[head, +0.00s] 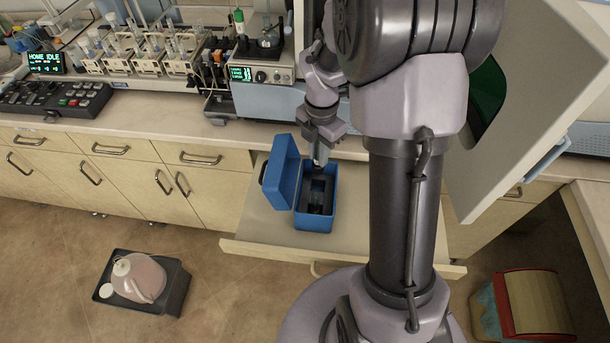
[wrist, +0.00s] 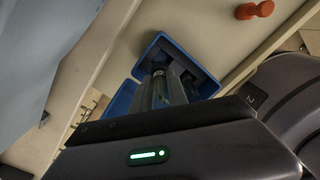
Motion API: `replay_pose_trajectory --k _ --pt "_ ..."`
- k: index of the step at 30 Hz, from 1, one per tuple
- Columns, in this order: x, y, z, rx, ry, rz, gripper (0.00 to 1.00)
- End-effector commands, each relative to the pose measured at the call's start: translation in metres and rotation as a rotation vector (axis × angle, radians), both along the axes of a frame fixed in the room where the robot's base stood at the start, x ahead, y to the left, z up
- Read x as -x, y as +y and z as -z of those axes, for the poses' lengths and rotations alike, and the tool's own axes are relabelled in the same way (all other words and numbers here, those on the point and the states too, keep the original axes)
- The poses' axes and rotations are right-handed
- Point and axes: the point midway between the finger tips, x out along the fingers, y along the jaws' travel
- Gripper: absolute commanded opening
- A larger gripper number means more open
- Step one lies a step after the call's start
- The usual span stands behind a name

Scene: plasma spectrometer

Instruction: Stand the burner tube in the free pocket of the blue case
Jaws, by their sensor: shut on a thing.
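The blue case (head: 316,224) stands on the pull-out shelf with its lid (head: 280,170) open to the left. Its inside is dark, and I cannot make out the separate pockets. My gripper (head: 320,158) is over the rear part of the case, pointing down. It is shut on the burner tube (wrist: 159,90), a glassy piece between the fingers in the wrist view. The tube's lower end is hidden, so I cannot tell whether it is in a pocket. The case (wrist: 122,100) also shows behind the fingers in the wrist view.
The pull-out shelf (head: 255,220) has bare room around the case. The counter with instruments (head: 262,75) is behind it. An open instrument door (head: 530,100) is at the right. A jug (head: 145,278) in a dark tray and a bin (head: 535,305) are on the floor.

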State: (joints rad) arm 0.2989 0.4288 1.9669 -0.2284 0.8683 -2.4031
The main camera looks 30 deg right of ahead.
Motion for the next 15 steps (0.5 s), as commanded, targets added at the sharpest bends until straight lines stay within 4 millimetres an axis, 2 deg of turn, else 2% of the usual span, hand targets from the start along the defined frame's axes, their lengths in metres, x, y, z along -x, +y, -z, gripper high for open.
replay_pose_trajectory --k 15 --pt "0.001 0.000 0.103 -0.001 0.003 0.002 0.00"
